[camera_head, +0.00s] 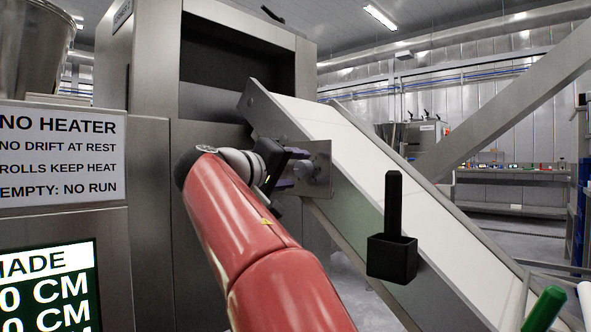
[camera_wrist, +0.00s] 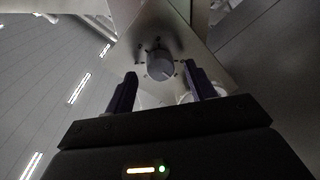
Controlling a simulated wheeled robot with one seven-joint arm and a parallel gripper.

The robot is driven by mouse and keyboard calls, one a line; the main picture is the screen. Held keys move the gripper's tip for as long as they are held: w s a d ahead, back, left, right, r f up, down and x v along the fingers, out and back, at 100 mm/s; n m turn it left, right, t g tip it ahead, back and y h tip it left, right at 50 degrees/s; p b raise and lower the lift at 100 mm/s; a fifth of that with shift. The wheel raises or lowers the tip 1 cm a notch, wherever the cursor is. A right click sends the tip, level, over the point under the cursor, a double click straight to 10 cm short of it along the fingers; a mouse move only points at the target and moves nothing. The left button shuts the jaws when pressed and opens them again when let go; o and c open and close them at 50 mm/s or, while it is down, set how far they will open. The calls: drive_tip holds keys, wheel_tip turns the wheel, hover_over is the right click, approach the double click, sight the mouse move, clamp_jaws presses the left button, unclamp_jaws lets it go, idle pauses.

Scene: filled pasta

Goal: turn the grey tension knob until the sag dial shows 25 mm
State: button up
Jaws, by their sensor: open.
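The grey tension knob (camera_wrist: 160,65) is a round knob on a metal plate with dark marks around it, in the upper middle of the wrist view. In the head view the knob (camera_head: 304,170) shows small on the plate (camera_head: 322,160) at the side of the sloping conveyor. My gripper (camera_wrist: 162,82) is open, with its two dark fingers pointing at the plate on either side of the knob's lower part. I cannot make out a sag dial reading.
The white conveyor belt (camera_head: 345,150) slopes down to the right. A black box with a tall handle (camera_head: 392,258) is at its side. A sign (camera_head: 62,155) and a dark display (camera_head: 45,290) are at left. A green cylinder (camera_head: 545,308) is at lower right.

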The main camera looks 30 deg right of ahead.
drive_tip(key=shift+x, duration=0.75)
drive_tip(key=c, duration=1)
drive_tip(key=shift+n+p, duration=0.3)
